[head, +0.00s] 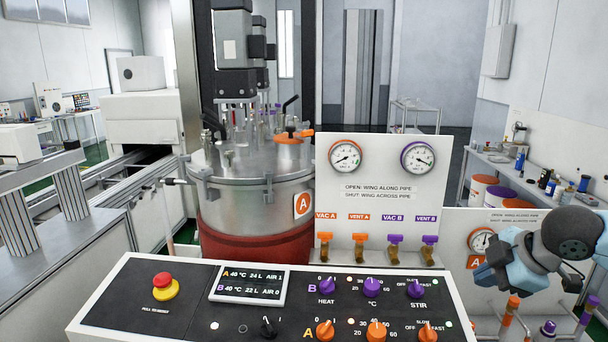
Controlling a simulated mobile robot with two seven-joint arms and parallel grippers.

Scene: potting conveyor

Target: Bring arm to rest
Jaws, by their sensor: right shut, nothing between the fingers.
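My right gripper (488,278) is at the right edge of the head view, with its blue-grey wrist coming in from the right. Its fingers are shut and hold nothing. It hangs in front of a lower white panel (458,228) and partly hides that panel's gauge (481,240). It appears apart from the control console (105,310) at its lower left. My left gripper is not in view.
A steel vessel (238,190) with a red base stands behind the console. A white gauge board (375,170) carries orange and purple valve wings (395,239). Orange- and purple-topped fittings (513,302) stand below my right gripper. A cluttered bench (482,163) runs along the right wall.

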